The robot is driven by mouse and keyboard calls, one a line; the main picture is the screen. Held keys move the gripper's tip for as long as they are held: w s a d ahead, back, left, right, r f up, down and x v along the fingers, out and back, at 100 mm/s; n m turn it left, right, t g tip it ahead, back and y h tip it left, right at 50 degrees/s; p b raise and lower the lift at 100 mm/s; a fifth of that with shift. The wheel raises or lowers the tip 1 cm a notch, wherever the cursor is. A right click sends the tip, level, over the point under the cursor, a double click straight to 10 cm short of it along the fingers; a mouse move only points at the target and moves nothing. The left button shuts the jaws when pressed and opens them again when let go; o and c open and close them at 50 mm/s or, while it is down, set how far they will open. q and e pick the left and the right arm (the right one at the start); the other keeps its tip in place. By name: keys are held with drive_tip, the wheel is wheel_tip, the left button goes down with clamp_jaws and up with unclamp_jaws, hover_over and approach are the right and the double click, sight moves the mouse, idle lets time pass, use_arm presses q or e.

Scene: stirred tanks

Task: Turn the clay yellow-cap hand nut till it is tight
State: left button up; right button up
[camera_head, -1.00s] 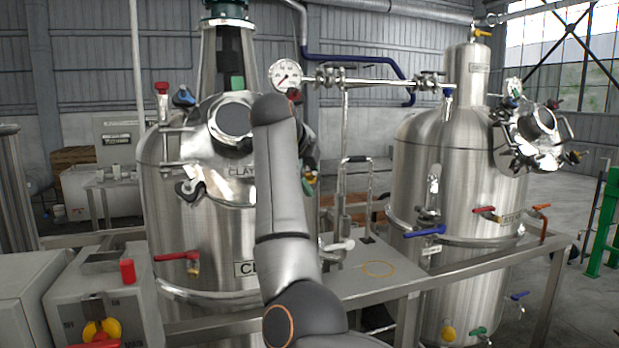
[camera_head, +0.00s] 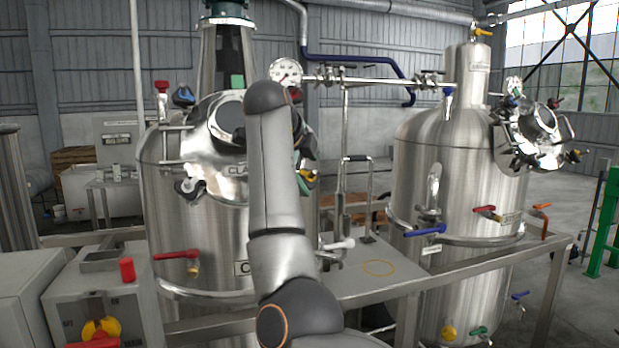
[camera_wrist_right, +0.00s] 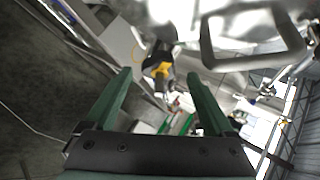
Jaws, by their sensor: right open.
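The clay tank (camera_head: 190,240) is the steel vessel at left in the head view, with a round hatch lid held by hand nuts around its rim. The yellow-cap hand nut (camera_head: 309,174) shows small at the hatch's right side, partly hidden by my right arm. In the right wrist view the nut (camera_wrist_right: 160,70) has a yellow cap and a dark body. My right gripper (camera_wrist_right: 159,75) is open, its two green fingers apart, with the nut showing in the gap near the fingertips. Contact cannot be told. In the head view my arm mostly hides this gripper. My left gripper is not in view.
Other hand nuts, red (camera_head: 162,88) and blue (camera_head: 184,96), sit around the hatch. A pressure gauge (camera_head: 286,73) and pipe stand close behind my arm. A second tank (camera_head: 430,170) stands at right. A steel hatch handle (camera_wrist_right: 207,45) is close in the wrist view.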

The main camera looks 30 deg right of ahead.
drive_tip(key=v, duration=1)
drive_tip(key=shift+b, duration=0.35)
drive_tip(key=shift+s, duration=0.1)
drive_tip(key=shift+a, duration=0.1)
